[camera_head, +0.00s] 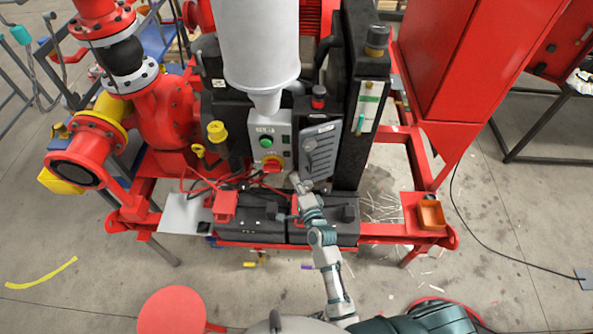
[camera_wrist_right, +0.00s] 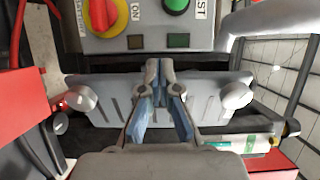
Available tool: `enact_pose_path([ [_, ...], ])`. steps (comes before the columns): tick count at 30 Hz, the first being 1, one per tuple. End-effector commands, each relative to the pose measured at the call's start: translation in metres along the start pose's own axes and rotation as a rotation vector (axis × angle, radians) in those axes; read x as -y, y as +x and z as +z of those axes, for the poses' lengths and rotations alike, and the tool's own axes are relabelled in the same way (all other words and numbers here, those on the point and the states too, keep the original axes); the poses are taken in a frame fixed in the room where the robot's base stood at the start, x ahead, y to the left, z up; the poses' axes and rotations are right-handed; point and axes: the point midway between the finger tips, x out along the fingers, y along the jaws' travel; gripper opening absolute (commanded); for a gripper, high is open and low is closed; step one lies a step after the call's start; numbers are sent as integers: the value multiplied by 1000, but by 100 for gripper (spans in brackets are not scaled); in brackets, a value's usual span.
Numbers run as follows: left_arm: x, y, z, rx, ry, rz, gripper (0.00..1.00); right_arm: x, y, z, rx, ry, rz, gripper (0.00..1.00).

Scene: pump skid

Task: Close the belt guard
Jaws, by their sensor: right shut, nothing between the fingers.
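The belt guard (camera_head: 322,152) is a grey slotted panel on the dark machine body, right of the grey control box (camera_head: 269,141). It stands tilted in the head view; how far it is open is hard to tell. In the wrist view the guard (camera_wrist_right: 215,95) lies across the picture with a round knob near each end. My right gripper (camera_head: 301,184) is just below the guard's lower left edge. In the wrist view my right gripper (camera_wrist_right: 161,72) is shut and empty in front of the guard's middle; contact cannot be told. My left gripper is not in view.
The control box has a red rotary knob (camera_wrist_right: 100,14) and a green button (camera_wrist_right: 176,4). Black batteries (camera_head: 265,218) with red cables sit below on the red skid frame. A white cylinder (camera_head: 258,45) hangs above. An orange bin (camera_head: 431,214) sits at right.

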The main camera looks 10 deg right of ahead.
Motion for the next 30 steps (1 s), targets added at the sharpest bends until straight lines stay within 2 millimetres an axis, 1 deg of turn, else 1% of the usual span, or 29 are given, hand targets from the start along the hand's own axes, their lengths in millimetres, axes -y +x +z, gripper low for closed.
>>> enact_pose_path([
  [1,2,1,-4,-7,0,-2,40,-1,-7,3,0,2,0,0],
  [3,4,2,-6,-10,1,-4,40,-1,-14,5,0,2,0,0],
  [5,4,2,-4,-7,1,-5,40,-2,-19,5,0,2,1,0],
  [6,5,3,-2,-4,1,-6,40,-6,-24,2,1,2,4,0],
  [8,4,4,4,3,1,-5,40,-14,-36,-6,4,1,6,0],
  [12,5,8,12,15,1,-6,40,-32,-73,-32,13,5,6,0],
  [15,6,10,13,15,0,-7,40,-37,-92,-45,17,6,3,0],
  [17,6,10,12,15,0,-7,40,-38,-97,-48,19,7,0,0],
  [20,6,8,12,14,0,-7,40,-37,-93,-49,19,8,-3,0],
  [23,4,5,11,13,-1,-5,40,-35,-79,-48,18,8,-4,0],
  [30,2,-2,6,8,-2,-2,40,-34,-28,-46,18,8,-4,0],
])
